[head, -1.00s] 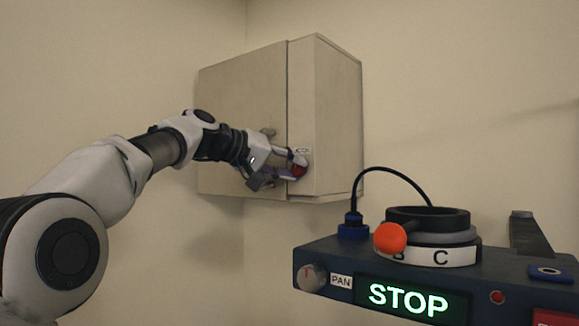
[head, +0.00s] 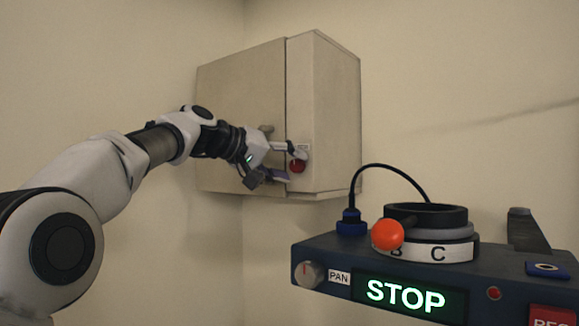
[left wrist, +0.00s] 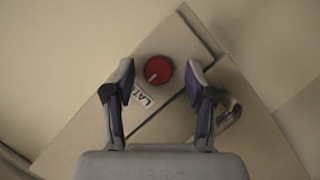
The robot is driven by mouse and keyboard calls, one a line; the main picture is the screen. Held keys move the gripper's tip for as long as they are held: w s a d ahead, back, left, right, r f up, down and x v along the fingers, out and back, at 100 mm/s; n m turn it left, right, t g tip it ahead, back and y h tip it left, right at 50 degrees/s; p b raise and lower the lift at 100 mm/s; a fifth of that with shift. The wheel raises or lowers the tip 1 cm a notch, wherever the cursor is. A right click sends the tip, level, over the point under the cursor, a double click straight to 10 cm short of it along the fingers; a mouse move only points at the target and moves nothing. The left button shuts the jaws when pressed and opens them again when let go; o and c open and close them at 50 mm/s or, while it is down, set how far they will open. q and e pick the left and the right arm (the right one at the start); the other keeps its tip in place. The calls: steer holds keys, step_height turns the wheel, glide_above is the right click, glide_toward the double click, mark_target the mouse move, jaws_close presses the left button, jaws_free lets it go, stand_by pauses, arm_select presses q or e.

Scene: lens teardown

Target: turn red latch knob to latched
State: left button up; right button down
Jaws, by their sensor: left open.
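The red latch knob (head: 297,166) is on the right side face of the beige wall cabinet (head: 335,120), near its front edge. In the left wrist view the round red knob (left wrist: 158,70) bears a pale pointer line toward its lower left. My left gripper (head: 290,164) is open at the cabinet. In the left wrist view its two fingertips (left wrist: 161,72) are on either side of the knob, with gaps showing. My right gripper is not in view.
The cabinet door's handle (left wrist: 229,113) is close to one finger in the left wrist view. A dark console (head: 318,257) with a lit STOP display (head: 405,296), an orange-knobbed ring and a cable stands at the front right. Bare wall surrounds the cabinet.

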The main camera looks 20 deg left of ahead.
arm_select(q)
steer(key=v, duration=1.1)
steer(key=shift+s+a, duration=0.1)
steer(key=shift+s, duration=0.05)
